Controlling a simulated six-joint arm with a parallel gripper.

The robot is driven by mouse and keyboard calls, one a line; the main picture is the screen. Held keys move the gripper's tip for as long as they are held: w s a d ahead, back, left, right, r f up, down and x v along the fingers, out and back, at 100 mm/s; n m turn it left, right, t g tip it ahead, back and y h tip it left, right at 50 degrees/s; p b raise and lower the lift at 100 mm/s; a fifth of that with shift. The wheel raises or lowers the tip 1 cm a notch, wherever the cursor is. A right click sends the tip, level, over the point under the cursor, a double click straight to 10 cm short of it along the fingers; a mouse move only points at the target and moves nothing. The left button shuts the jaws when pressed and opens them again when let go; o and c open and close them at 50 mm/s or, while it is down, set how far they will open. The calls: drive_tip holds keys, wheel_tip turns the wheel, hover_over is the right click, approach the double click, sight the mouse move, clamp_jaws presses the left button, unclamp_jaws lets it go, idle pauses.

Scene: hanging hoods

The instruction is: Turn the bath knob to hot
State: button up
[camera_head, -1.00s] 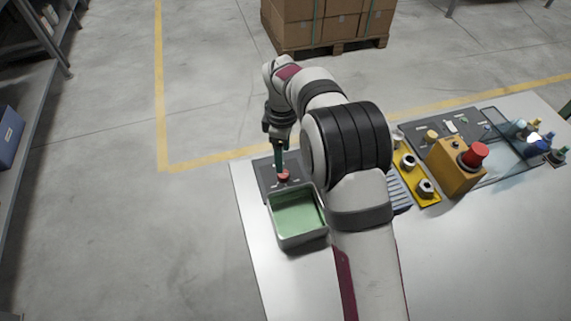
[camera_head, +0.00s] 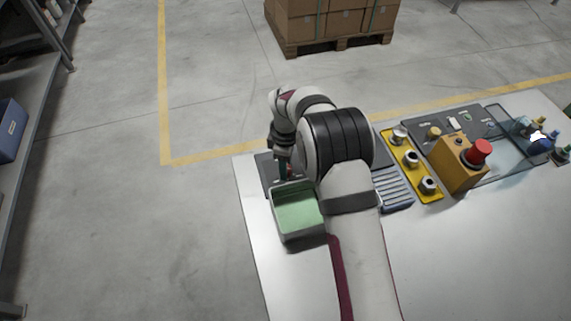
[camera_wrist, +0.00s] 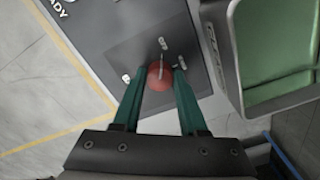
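The bath knob (camera_wrist: 160,75) is round and red, with a pale line across its top that points up in the wrist view. In the head view my gripper (camera_head: 284,172) points down at the panel behind the tray, and the knob is mostly hidden there.
A metal tray with a green inside (camera_head: 284,233) stands right in front of the panel. A yellow plate with knobs (camera_head: 411,172) and an orange box with a red button (camera_head: 458,168) are to the right. The table's left edge is close.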

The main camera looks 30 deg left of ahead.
clamp_jaws()
drive_tip(key=shift+m, duration=0.3)
drive_tip(key=m, duration=0.5)
drive_tip(key=shift+m, duration=0.3)
drive_tip(key=m, duration=1.1)
drive_tip(key=shift+m, duration=0.3)
drive_tip(key=m, duration=0.5)
drive_tip(key=shift+m, duration=0.7)
